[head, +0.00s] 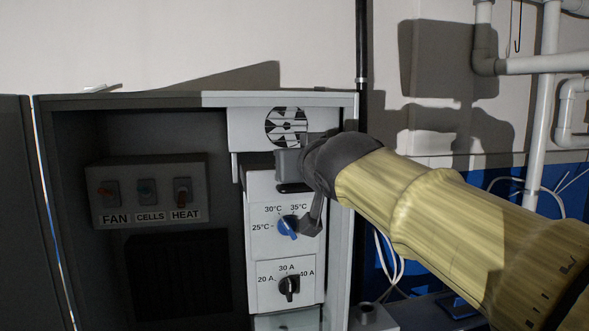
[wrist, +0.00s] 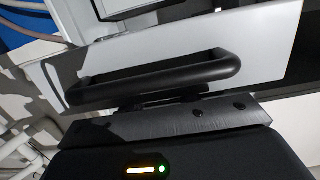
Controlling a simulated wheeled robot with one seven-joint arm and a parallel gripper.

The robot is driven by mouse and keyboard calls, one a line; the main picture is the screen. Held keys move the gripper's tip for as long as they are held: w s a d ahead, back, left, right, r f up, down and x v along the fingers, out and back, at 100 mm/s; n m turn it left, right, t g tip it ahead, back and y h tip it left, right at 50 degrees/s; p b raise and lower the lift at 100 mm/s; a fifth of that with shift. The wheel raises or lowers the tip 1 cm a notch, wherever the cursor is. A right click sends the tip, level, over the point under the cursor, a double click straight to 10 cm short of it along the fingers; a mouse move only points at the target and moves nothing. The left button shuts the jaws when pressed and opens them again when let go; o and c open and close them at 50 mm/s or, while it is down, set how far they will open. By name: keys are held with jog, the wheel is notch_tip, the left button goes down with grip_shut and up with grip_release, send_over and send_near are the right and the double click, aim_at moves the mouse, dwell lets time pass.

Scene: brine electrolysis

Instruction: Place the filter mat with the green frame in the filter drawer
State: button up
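No filter mat with a green frame shows in either view. In the wrist view a pale grey front panel (wrist: 270,40) carries a black bar handle (wrist: 155,82); it looks like the filter drawer's front. My gripper (wrist: 162,98) is close up against this handle, its dark body filling the bottom of the view. In the head view my gripper (head: 288,168) is at the dark gap between the fan panel (head: 250,128) and the knob panel below. My wrist hides part of this spot. The fingertips are too hidden to show whether they grip the handle.
The cabinet (head: 180,100) stands open, with a switch box (head: 150,190) marked FAN, CELLS and HEAT at left. Below my gripper are a blue temperature knob (head: 288,226) and a black current knob (head: 289,285). Pipes (head: 545,100) run along the wall at right.

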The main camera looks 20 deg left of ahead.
jog(key=f+b+v, duration=0.1)
jog(key=b+v, duration=0.1)
jog(key=v, duration=0.4)
jog(key=shift+s+d+r, duration=0.2)
jog(key=shift+s+r, duration=0.15)
jog(key=shift+r, duration=0.1)
dwell(0.8)
